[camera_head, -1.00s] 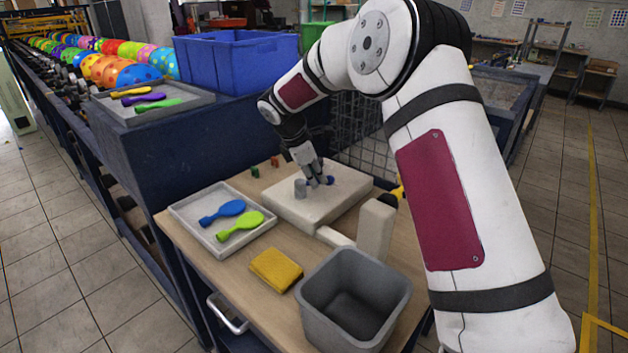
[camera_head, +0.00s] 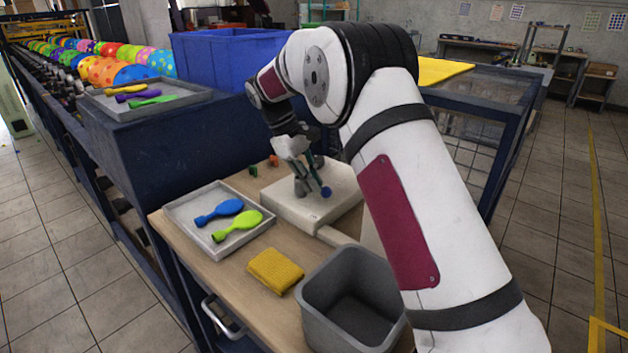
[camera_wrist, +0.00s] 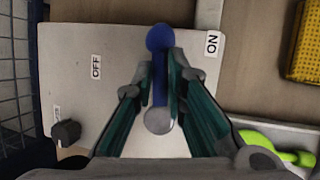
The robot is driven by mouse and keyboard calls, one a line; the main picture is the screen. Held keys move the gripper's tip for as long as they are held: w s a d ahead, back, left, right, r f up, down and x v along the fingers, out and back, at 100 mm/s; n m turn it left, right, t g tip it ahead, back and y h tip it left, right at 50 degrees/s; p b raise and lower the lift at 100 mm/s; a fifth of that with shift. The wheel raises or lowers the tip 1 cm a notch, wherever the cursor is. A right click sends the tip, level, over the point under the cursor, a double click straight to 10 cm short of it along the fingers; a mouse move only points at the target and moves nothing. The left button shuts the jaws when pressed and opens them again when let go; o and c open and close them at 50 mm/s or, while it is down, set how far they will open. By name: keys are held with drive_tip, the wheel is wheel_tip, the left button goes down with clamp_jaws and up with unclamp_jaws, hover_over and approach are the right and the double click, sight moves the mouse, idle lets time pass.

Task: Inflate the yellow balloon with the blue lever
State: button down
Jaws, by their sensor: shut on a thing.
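The blue lever (camera_wrist: 160,75) has a round blue knob and stands on a pale control box (camera_head: 278,205). In the wrist view it points up the picture, between the OFF label (camera_wrist: 96,67) and the ON label (camera_wrist: 212,43). My gripper (camera_head: 313,192) is shut on the lever, its fingers on both sides of the shaft. The knob shows beyond the fingertips.
A tray (camera_head: 180,219) holds a blue and a green balloon. A yellow cloth (camera_head: 275,270) and a grey bin (camera_head: 352,300) are nearer the front. A dark grey knob (camera_wrist: 66,132) is on the box. A blue crate (camera_head: 225,62) stands behind.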

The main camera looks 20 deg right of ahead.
drive_tip(key=shift+s+a+f+m, duration=0.15)
drive_tip(key=shift+s+a+m, duration=0.05)
drive_tip(key=shift+m, duration=0.5)
drive_tip(key=shift+g, duration=0.3)
drive_tip(key=c, duration=1.6)
unclamp_jaws()
drive_tip(key=v, duration=1.2)
drive_tip(key=shift+d, duration=0.1)
